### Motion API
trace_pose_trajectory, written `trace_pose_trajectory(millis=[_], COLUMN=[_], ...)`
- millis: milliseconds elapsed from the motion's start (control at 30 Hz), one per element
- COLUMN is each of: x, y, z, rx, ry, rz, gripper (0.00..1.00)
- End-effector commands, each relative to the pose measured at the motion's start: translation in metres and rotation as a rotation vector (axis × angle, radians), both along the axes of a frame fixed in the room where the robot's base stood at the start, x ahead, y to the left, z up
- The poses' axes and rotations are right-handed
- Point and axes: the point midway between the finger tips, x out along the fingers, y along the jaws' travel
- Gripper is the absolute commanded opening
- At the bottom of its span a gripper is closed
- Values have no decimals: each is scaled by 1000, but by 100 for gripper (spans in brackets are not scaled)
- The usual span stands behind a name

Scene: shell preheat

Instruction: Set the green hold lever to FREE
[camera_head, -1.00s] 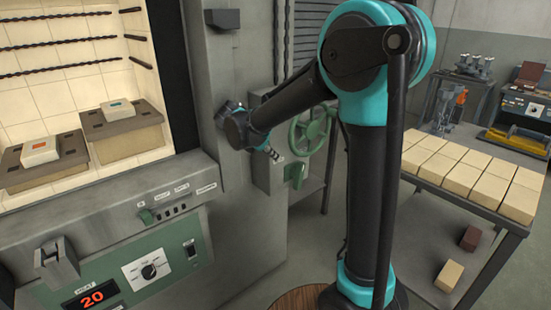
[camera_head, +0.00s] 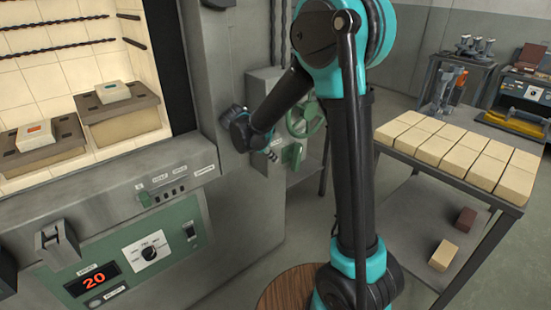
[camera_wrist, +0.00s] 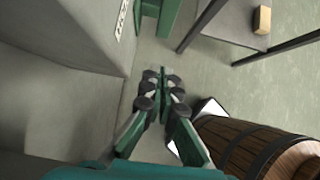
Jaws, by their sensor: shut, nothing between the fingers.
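A green lever-like part (camera_head: 292,155) is on the grey box beside the furnace, below the green handwheel (camera_head: 305,117). A second small green handle (camera_head: 145,198) sits at the left end of the labelled slot strip on the furnace front. The labels are too small to read, so I cannot tell which one is the hold lever or its setting. My gripper (camera_head: 272,155) is shut and empty, just left of the lever-like part, with no clear contact. The wrist view shows my fingertips (camera_wrist: 160,76) together, with a green part (camera_wrist: 158,14) beyond them at the top.
The furnace opening holds two brown blocks (camera_head: 122,103) topped with pale pieces. A panel below reads 20 (camera_head: 95,280). A table of pale bricks (camera_head: 455,150) stands right. A wooden barrel (camera_wrist: 250,150) is near my gripper in the wrist view.

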Motion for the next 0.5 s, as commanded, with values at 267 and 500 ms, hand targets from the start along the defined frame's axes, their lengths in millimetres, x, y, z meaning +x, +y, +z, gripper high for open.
trace_pose_trajectory(millis=[267,500], x=[19,37], y=[-27,-53], z=[-45,-65], rx=[0,0], ry=[0,0], rz=[-3,-4], gripper=[0,0])
